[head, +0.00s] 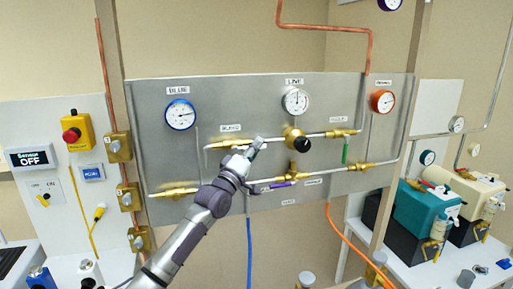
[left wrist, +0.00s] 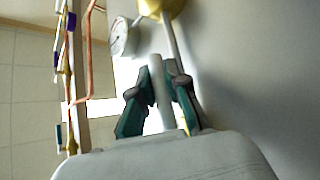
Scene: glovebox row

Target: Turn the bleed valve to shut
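The grey valve panel (head: 240,95) carries brass valves and pipes. The small labels are too blurred for me to tell which valve is the bleed valve. One valve has a purple handle (head: 280,184), lying along the lower pipe. Another has a green handle (head: 345,152), hanging down from the upper pipe. My left gripper (head: 256,146) is in front of the panel, by the upper pipe. In the left wrist view, its teal-padded fingers (left wrist: 158,85) stand on both sides of a light grey bar (left wrist: 157,95). I cannot tell whether they press on it. My right gripper is out of view.
A blue-rimmed gauge (head: 180,114), a middle gauge (head: 296,101) and an orange gauge (head: 382,101) sit on the panel. A brass regulator with a black knob (head: 304,144) is right of my gripper. Blue (head: 249,245) and orange (head: 345,238) hoses hang below. Pumps (head: 425,205) stand at right.

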